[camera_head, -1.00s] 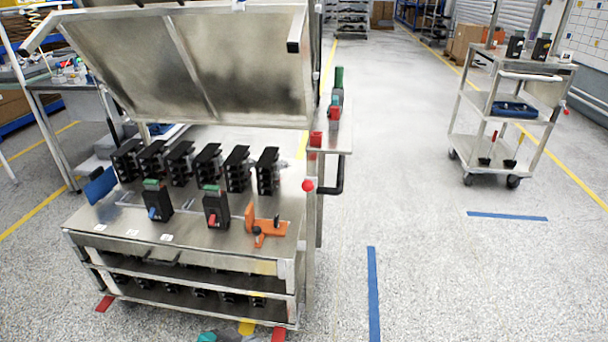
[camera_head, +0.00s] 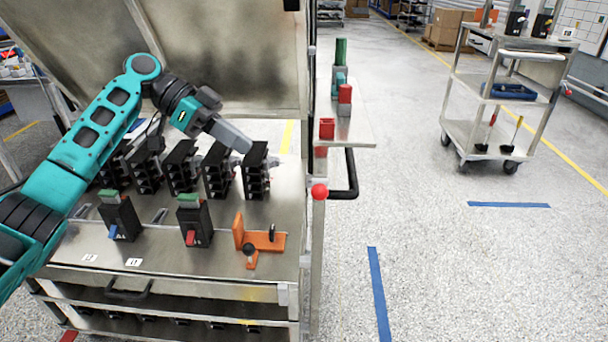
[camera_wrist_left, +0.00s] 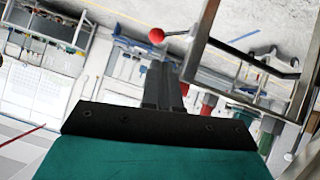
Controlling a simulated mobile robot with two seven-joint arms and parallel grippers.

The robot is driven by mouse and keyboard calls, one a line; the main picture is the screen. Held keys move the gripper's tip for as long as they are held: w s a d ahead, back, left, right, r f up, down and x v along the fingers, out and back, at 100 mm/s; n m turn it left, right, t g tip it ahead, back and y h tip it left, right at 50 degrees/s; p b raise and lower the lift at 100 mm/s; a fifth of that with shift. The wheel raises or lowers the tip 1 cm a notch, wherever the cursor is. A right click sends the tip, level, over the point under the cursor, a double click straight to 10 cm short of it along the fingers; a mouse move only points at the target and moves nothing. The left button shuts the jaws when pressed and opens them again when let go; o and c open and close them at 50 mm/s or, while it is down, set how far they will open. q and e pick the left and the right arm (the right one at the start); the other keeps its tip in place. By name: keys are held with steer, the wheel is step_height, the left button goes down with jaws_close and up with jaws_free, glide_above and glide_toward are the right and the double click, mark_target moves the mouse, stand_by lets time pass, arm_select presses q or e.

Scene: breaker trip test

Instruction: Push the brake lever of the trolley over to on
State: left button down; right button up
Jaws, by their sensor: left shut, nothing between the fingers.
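The near trolley (camera_head: 200,262) is a steel cart with a raised lid. A lever with a red ball knob (camera_head: 319,191) sits at its right side, beside a black handle. In the left wrist view the red ball (camera_wrist_left: 157,35) shows on a short rod, beyond the fingertips. My left gripper (camera_head: 242,146) is shut and empty, above the row of black breakers and left of and above the red ball, apart from it. Its shut fingers also show in the left wrist view (camera_wrist_left: 163,75). The lever's lower part and any on marking cannot be made out. My right gripper is not in view.
Black breakers (camera_head: 118,217) and an orange bracket (camera_head: 262,238) stand on the trolley top. A side shelf (camera_head: 362,128) holds red and green parts. A second trolley (camera_head: 468,133) with its own red ball stands at the far right.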

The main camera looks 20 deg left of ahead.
arm_select(q)
steer(key=r+b+x, duration=0.1)
steer(key=x, duration=1.2)
steer(key=shift+d+b, duration=0.4)
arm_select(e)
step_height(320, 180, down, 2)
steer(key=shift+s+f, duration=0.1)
arm_select(q)
steer(key=shift+s+f+m, duration=0.15)
steer(key=shift+f+m, duration=0.05)
steer(key=shift+m, duration=0.1)
